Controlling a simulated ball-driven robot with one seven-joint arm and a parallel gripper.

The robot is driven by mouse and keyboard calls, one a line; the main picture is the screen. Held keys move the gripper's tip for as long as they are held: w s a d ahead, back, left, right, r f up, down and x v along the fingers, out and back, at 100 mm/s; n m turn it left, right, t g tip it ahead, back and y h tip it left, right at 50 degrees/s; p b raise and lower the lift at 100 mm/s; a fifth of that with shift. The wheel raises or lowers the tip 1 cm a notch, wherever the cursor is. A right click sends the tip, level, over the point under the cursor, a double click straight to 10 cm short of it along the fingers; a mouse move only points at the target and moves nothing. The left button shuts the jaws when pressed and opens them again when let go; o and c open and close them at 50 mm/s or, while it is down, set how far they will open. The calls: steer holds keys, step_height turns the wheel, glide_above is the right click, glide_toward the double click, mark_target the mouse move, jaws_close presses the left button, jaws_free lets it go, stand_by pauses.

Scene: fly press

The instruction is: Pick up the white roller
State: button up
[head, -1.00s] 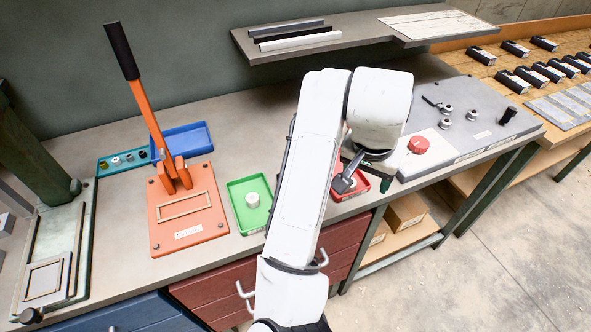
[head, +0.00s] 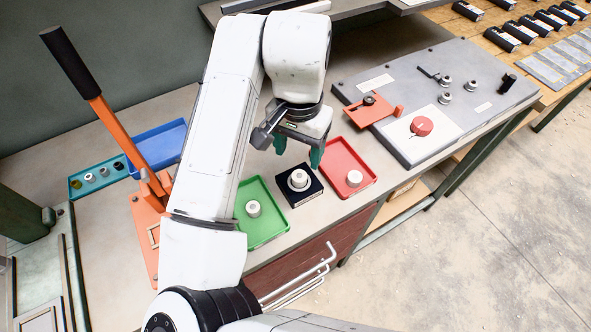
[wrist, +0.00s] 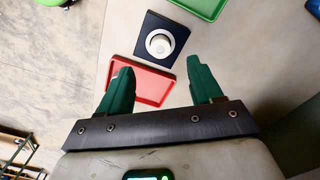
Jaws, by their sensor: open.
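Three white rollers stand upright. One white roller (head: 299,178) is on a dark square block (head: 294,198), one (head: 253,208) is in the green tray (head: 279,229), and one (head: 354,178) is in the red tray (head: 338,150). My gripper (head: 298,153) hangs above and behind the dark block, fingers pointing down, open and empty. In the wrist view the roller on the block (wrist: 160,44) lies ahead of the open green fingers (wrist: 159,66), roughly in line with the gap. The red tray (wrist: 152,84) shows partly between the fingers; its roller is not visible there.
A teal tray (head: 72,186) with small pieces and a blue tray (head: 165,140) stand at the left.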

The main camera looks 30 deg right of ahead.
mark_target(299, 177)
steer(key=f, duration=0.4)
steer(key=f+p, duration=0.1)
steer(key=f, duration=0.4)
steer(key=shift+w+d+p, duration=0.1)
steer(key=shift+d+p, duration=0.1)
steer(key=shift+p, duration=0.1)
steer(key=shift+r, duration=0.1)
steer(key=c, duration=1.2)
